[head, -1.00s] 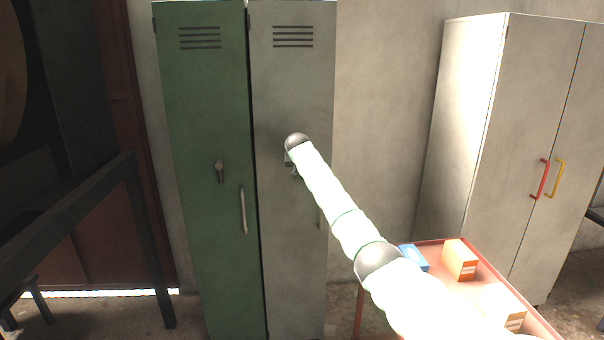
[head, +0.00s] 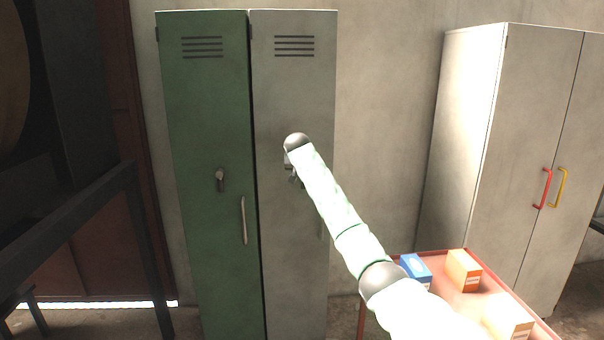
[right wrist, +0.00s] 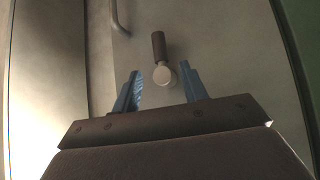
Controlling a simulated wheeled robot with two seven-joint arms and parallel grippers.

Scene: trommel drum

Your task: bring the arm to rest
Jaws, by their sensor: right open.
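My right arm reaches across the head view to the grey locker (head: 293,95). My right gripper (right wrist: 162,82) shows in the right wrist view, its two blue fingers apart and empty. A latch with a pale round knob and a dark lever (right wrist: 158,46) is on the locker door ahead of the fingers, roughly in line with the gap between them; I cannot tell whether they touch it. In the head view my wrist hides most of this latch and the gripper. My left gripper is not in view.
A green locker (head: 205,115) with a lever latch and bar handle stands left of the grey one. A red-edged cart (head: 430,252) with blue and orange boxes is under my right arm. A pale cabinet (head: 520,110) stands right. A dark metal frame (head: 80,205) is at left.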

